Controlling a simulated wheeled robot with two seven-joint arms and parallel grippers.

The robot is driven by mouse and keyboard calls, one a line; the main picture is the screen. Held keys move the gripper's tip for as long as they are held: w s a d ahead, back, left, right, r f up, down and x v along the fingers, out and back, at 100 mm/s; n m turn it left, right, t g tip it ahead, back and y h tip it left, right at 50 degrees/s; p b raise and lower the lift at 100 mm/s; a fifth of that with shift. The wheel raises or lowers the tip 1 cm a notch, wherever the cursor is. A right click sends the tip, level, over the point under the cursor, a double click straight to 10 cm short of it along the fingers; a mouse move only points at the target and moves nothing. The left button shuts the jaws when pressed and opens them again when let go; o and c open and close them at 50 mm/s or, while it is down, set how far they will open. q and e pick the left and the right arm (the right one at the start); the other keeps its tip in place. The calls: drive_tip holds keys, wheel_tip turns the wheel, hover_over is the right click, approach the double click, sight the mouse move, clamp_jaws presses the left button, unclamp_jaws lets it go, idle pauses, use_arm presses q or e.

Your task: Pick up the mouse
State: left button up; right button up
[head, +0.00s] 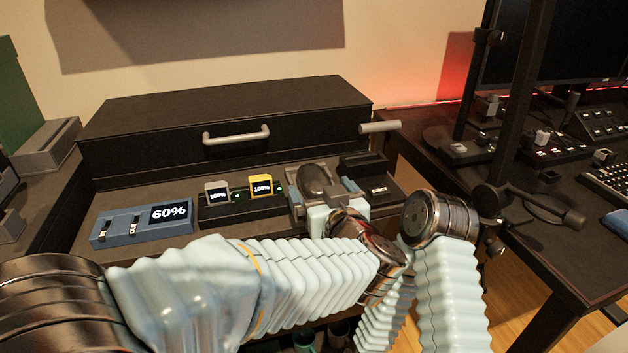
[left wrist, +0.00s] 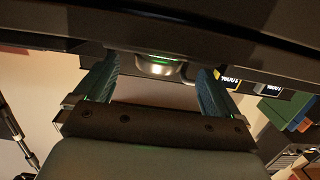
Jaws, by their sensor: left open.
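The mouse (head: 313,179) is a dark, rounded shape on the black desk unit, just right of the yellow-framed display. My left gripper (head: 322,185) is open, with one finger on each side of the mouse. In the left wrist view, the mouse (left wrist: 155,66) shows as a dark and silvery shape with a green glow, between the two blue-padded fingers of the left gripper (left wrist: 156,80). It appears apart from both pads there. The gripper's palm hides the near part of the mouse in the head view. My right gripper is not in view.
A blue 60% panel (head: 142,222) and two small displays, grey (head: 217,193) and yellow-framed (head: 261,187), stand left of the gripper. A black block (head: 362,164) is close on its right. A drawer handle (head: 236,135) projects behind. A monitor post (head: 519,100) stands right.

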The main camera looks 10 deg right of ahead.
sight(314, 180)
use_arm(q)
drive_tip(key=shift+w+d+f, duration=0.1)
drive_tip(key=shift+w+f, duration=0.05)
drive_tip(key=shift+w, duration=0.95)
drive_tip(key=shift+w+f, duration=0.1)
drive_tip(key=shift+w, duration=0.95)
